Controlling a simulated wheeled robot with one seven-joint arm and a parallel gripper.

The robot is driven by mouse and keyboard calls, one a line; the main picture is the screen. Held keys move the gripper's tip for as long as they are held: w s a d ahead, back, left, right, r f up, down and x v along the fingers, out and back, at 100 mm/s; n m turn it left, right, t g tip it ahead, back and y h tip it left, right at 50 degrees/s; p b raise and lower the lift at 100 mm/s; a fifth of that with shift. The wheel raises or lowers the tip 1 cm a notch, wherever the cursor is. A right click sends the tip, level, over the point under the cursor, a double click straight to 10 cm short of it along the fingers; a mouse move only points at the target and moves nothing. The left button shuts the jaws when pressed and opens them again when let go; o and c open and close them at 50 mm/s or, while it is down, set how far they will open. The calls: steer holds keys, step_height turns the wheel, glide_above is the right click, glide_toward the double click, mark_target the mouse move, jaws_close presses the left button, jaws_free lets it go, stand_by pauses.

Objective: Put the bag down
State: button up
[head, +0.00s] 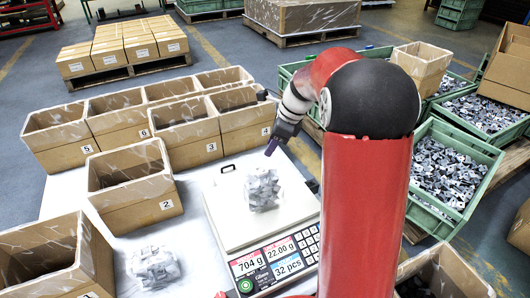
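A clear bag of grey metal parts (263,191) sits on the plate of a counting scale (229,233). The scale's display reads 704 g, 22.00 g and 32 pcs. My gripper (271,147), dark with a purple fingertip, is just above the bag in the picture, with a visible gap between them. Only one fingertip shows clearly, so its opening is hidden. A second clear bag of parts (154,268) lies on the white table (135,225), left of the scale.
Open cardboard boxes, including box 2 (134,190) and box 4 (244,121), stand left of and behind the scale. Green crates of grey parts (440,222) stand at right, past my red arm. White table shows bare between box 2 and the scale.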

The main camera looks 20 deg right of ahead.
steer(key=s+a+r+n+t+h, duration=0.1)
steer(key=s+a+r+n+h, duration=0.1)
steer(key=s+r+n, duration=0.95)
steer(key=s+a+f+n+t+h, duration=0.1)
steer(key=s+f+n+t+h, duration=0.1)
steer(key=s+n, duration=0.9)
steer(key=s, duration=0.6)
steer(key=shift+s+f+t, duration=0.25)
steer(key=shift+f+t, duration=0.15)
steer(key=shift+n, duration=0.25)
step_height(320, 180, up, 7)
steer(key=p, duration=0.7)
steer(key=shift+f, duration=0.15)
